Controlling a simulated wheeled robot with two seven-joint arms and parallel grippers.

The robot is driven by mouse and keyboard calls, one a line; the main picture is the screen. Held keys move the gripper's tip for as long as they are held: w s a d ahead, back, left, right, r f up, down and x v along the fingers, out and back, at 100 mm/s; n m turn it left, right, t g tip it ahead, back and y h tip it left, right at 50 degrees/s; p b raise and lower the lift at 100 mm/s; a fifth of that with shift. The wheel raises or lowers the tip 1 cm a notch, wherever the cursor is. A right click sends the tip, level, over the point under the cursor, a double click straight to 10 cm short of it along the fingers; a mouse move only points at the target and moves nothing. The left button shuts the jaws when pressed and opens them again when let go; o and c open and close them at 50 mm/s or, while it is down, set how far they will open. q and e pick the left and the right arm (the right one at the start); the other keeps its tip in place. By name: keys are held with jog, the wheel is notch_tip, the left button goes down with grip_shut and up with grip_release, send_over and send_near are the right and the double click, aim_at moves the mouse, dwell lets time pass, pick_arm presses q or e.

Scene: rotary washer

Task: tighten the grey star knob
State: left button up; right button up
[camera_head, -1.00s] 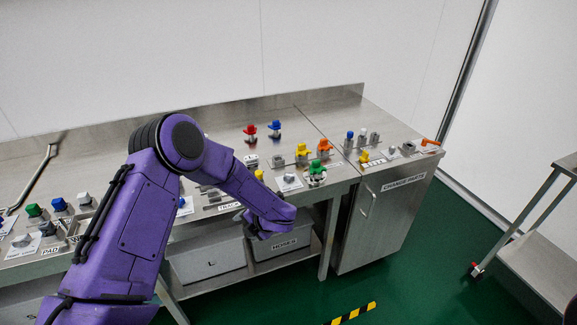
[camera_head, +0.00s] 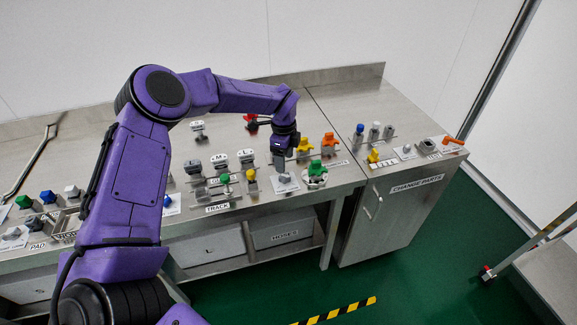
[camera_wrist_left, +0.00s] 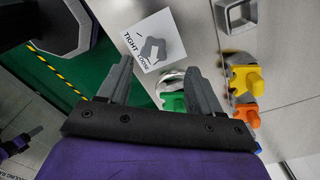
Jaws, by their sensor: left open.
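The grey star knob (camera_wrist_left: 153,50) sits on a white plate marked TIGHT and LOOSE in the left wrist view. In the head view the knob (camera_head: 284,178) stands near the front edge of the steel bench. My left gripper (camera_head: 281,165) points down just above and behind it, partly in front of the plate. In the left wrist view my left gripper (camera_wrist_left: 158,68) is open with nothing between its fingers, and the knob shows between and beyond the fingertips. I cannot tell the exact gap to it.
A green knob (camera_head: 316,169) stands close to the right of the grey knob, with orange (camera_head: 329,140) and yellow (camera_head: 303,145) ones behind. A small yellow-topped part (camera_head: 251,175) stands to the left. The CHANGE PARTS cabinet (camera_head: 385,215) is farther right.

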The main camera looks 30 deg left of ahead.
aim_at(285, 174)
pick_arm(q)
jog(key=s+f, duration=0.1)
jog(key=f, duration=0.1)
jog(key=s+f+p, duration=0.1)
jog(key=shift+s+f, duration=0.1)
jog(key=shift+f, duration=0.3)
jog(key=shift+w+f+p, duration=0.15)
jog(key=shift+w+f, duration=0.25)
jog(key=shift+f, duration=0.2)
jog(key=shift+w+f+p, duration=0.15)
jog(key=shift+w+f, duration=0.2)
jog(key=shift+f, duration=0.2)
jog(key=shift+w+f, duration=0.25)
jog(key=shift+s+r, duration=0.25)
jog(key=shift+s, duration=0.05)
jog(key=shift+c, duration=0.9)
jog(key=shift+s+r, duration=0.15)
jog(key=c, duration=0.6)
jog(key=shift+c, duration=1.4)
pick_arm(e)
jog(key=shift+s+r, duration=0.4)
jog(key=shift+r, duration=0.2)
jog(key=shift+s+r, duration=0.4)
jog(key=shift+r, duration=0.2)
